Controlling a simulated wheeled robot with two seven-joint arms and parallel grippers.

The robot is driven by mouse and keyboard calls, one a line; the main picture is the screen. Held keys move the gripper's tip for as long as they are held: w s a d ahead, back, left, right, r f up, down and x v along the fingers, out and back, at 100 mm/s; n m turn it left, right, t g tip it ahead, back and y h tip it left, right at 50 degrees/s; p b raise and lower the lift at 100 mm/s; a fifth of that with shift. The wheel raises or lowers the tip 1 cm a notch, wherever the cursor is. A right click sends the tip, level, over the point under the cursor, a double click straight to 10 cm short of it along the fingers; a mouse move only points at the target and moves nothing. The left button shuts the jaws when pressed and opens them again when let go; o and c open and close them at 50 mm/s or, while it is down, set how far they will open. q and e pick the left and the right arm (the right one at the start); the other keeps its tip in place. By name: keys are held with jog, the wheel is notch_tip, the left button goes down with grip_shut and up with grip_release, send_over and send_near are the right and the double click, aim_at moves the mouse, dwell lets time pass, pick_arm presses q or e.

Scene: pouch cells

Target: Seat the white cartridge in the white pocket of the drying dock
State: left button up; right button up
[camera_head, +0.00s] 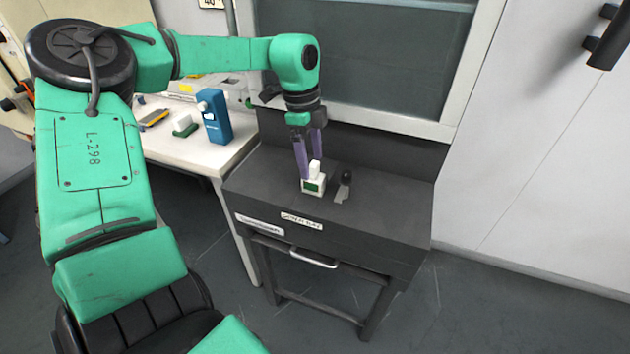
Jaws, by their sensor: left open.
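A small white block (315,168), which looks like the white cartridge, stands upright at a low white box (319,187) with a green front panel, which may be the drying dock. Both are on the dark grey bench. I cannot tell whether the block is fully down in a pocket or just resting there. My left gripper (309,165) points down from above with its purple fingers open. Its fingertips are beside the white block, close to the top of the box, and partly hide both. My right gripper is not in view.
The dark bench (270,195) has a raised back and free room around the box. A small black and grey item (344,185) sits just right of the box. On the white table (180,150) at left are a blue device (214,117) and a white-and-green block (184,125).

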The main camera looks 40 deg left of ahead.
aim_at(316, 176)
pick_arm(q)
jog(key=f, duration=0.3)
jog(key=d+f, duration=0.1)
jog(key=f, duration=0.1)
jog(key=shift+w+f, duration=0.2)
jog(key=shift+r, duration=0.1)
grip_shut()
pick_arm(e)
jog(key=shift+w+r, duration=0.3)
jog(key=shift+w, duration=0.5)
